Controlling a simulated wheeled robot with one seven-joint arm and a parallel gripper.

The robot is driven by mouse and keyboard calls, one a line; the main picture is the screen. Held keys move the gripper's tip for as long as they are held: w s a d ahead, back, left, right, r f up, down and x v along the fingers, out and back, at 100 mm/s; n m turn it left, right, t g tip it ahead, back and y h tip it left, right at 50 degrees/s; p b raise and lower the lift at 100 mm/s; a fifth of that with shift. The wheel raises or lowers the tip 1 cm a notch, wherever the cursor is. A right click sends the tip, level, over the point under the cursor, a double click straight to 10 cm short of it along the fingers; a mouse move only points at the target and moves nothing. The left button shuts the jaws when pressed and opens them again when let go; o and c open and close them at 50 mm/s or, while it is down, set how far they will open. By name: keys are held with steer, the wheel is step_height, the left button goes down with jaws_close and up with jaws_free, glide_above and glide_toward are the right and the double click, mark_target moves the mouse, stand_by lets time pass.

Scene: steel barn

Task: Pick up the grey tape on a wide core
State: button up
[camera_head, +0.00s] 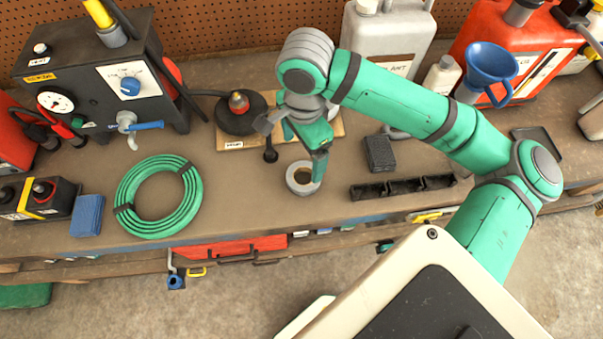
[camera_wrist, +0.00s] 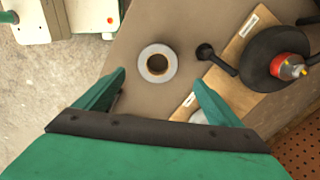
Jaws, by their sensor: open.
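The grey tape on a wide core (camera_head: 303,178) lies flat on the workbench, near the bench's front edge, with its hole facing up. In the wrist view the tape (camera_wrist: 143,63) shows whole, a grey ring around a brown inner core, just beyond my fingertips and roughly between their lines. My gripper (camera_head: 304,150) is above and slightly behind the tape in the head view, pointing down. In the wrist view my gripper (camera_wrist: 160,82) has its two green fingers wide apart with nothing between them. The tape appears untouched by either finger.
On the workbench (camera_head: 240,200), a black round tool on a wooden board (camera_head: 230,138) stands left of the tape, its black knob (camera_head: 270,155) close by. A green coiled hose (camera_head: 158,197) lies farther left. A dark block (camera_head: 380,153) and black rack (camera_head: 402,187) lie right.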

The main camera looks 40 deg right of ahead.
steer(key=f, duration=0.6)
steer(key=shift+s, duration=0.2)
steer(key=shift+d+f, duration=0.1)
steer(key=shift+f, duration=2.25)
steer(key=c, duration=1.2)
steer(key=shift+o, duration=0.2)
steer(key=shift+r, duration=0.2)
